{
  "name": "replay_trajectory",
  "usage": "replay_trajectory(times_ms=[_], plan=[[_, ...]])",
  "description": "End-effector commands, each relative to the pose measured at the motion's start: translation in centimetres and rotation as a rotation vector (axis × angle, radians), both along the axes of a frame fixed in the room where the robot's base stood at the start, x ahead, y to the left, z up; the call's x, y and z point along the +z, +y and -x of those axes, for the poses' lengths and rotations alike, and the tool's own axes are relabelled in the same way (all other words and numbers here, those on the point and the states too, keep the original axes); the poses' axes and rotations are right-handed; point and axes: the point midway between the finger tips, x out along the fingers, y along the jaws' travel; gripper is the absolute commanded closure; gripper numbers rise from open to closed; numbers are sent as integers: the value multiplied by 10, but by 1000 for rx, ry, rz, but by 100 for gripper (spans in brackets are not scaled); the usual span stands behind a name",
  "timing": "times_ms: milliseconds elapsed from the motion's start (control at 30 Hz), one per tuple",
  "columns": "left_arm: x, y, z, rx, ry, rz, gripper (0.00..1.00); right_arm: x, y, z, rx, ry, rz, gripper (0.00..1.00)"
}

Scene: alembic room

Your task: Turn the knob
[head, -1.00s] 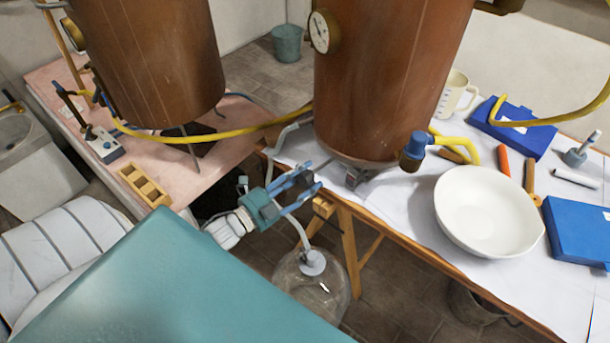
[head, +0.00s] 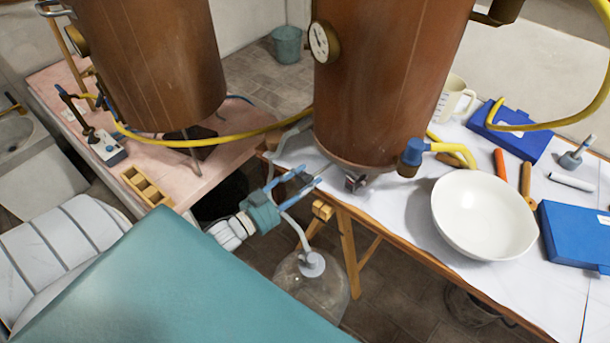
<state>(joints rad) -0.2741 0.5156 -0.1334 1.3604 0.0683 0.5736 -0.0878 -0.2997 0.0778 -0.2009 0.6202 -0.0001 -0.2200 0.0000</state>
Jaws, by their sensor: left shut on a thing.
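My left gripper (head: 311,179), with light blue fingers and a teal body, reaches in from the lower left to the base of the right copper boiler (head: 385,85). Its fingers are shut on a small part at the near left of the boiler's foot, which I take to be the knob; the fingertips mostly hide it. A thin grey piece shows by the fingertips. A small metal fitting (head: 354,182) sits under the boiler's front edge, just right of the fingers. My right gripper is not in view.
A glass carboy (head: 318,290) with a hose stands on the floor below the gripper. The table (head: 400,205) holds a white bowl (head: 484,214), blue boxes (head: 508,130) and tools to the right. A yellow hose (head: 215,137) runs behind the gripper.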

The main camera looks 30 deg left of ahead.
Motion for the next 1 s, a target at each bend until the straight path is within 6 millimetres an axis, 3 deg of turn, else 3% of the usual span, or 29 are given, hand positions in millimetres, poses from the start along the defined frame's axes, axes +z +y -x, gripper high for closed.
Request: replay_trajectory(times_ms=[333,1000], plan=[[0,4,-1,7,31,112,81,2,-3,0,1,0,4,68],[-3,3,0,7,42,130,81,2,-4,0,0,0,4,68]])
